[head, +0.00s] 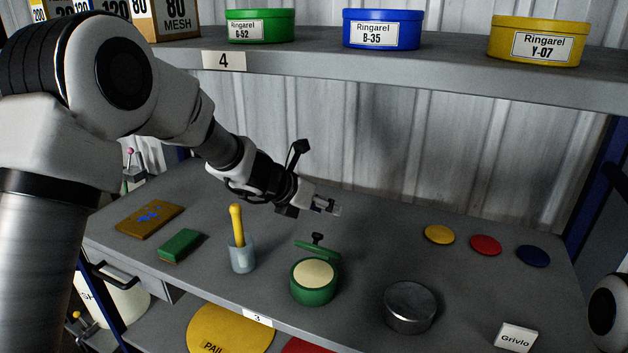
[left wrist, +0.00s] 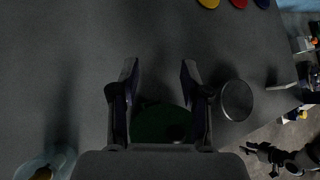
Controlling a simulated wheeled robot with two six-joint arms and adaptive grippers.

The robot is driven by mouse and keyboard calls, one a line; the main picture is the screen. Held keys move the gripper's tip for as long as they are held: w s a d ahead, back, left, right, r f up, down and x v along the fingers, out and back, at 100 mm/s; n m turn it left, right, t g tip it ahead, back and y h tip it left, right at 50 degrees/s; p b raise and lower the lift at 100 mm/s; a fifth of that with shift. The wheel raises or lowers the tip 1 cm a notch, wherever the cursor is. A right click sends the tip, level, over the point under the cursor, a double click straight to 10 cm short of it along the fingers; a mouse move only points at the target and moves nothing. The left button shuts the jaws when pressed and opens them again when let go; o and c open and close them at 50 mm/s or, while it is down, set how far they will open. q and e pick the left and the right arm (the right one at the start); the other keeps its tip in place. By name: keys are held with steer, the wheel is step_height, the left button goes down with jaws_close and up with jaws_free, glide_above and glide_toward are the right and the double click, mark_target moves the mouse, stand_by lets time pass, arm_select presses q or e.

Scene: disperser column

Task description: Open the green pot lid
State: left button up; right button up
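The green pot (head: 314,286) stands on the bench with its pale, cream-coloured inside showing. Its green lid (head: 318,249) with a black knob (head: 317,238) is tilted up above the pot's back edge. Whether lid and pot touch there, I cannot tell. My left gripper (head: 331,208) is above and behind the lid, apart from it. In the left wrist view the fingers (left wrist: 158,70) are spread and empty, with a dark green round shape (left wrist: 158,122) below and between them. Part of my right arm is at the right edge of the head view; its fingers are not clear.
A grey round tin (head: 410,307) stands right of the pot. A cup (head: 241,257) with a yellow-handled pestle stands left, beside a green block (head: 180,245). Yellow, red and blue discs (head: 486,245) lie back right. A shelf (head: 400,65) with labelled tins hangs above.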

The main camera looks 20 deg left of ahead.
arm_select(q)
step_height(320, 180, up, 6)
steer(key=a, duration=0.2)
steer(key=shift+s, duration=0.45)
steer(key=shift+w+a+f, duration=0.1)
steer(key=v, duration=1.2)
steer(key=shift+f, duration=0.15)
